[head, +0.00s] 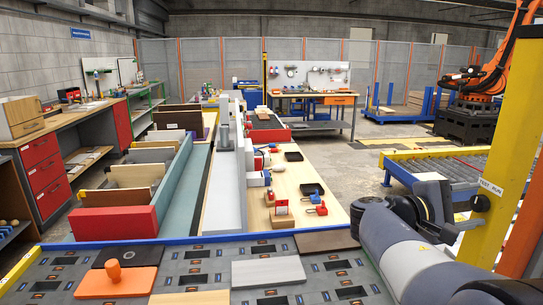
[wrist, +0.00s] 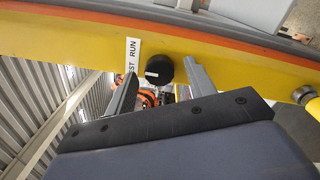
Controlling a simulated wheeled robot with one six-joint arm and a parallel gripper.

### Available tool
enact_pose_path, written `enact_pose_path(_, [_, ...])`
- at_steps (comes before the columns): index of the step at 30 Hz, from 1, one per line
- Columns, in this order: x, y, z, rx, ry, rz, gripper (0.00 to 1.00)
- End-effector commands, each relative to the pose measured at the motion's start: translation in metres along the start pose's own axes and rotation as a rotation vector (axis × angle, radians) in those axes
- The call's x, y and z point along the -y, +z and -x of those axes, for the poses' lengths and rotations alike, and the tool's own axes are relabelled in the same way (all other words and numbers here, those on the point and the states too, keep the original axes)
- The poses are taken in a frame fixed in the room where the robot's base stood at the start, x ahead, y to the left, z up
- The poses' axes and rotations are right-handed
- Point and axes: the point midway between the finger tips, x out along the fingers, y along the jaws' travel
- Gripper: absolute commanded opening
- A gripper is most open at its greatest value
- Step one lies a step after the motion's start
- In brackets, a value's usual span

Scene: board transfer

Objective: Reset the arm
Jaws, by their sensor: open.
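My arm (head: 400,250) reaches in from the lower right in the head view and bends back toward a yellow post (head: 495,165). In the wrist view my gripper (wrist: 160,72) is open, with its two grey fingers apart and nothing held between them. The yellow post (wrist: 75,40) crosses in front of the fingers, bearing a white "TEST RUN" label (wrist: 132,55). A round black knob (wrist: 158,70) on the post appears between the fingertips. I cannot tell whether the fingers touch it. In the head view the fingers are hard to make out.
Beyond stand a red block (head: 113,222) and upright boards. A roller conveyor (head: 455,170) is at right.

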Motion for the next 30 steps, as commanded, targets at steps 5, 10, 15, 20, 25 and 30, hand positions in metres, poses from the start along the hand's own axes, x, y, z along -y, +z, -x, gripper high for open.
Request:
enact_pose_path(5, [0.0,0.0,0.0,0.0,0.0,-0.001,0.52])
enact_pose_path(10, [0.0,0.0,0.005,-0.001,0.0,0.005,0.52])
enact_pose_path(15, [0.0,-0.001,0.023,-0.004,0.002,0.013,0.52])
enact_pose_path(20, [0.0,-0.001,0.048,-0.005,0.002,0.014,0.52])
enact_pose_path(25, [0.0,-0.001,0.074,-0.005,0.003,0.014,0.52])
enact_pose_path(30, [0.0,-0.001,0.098,-0.005,0.001,0.014,0.52])
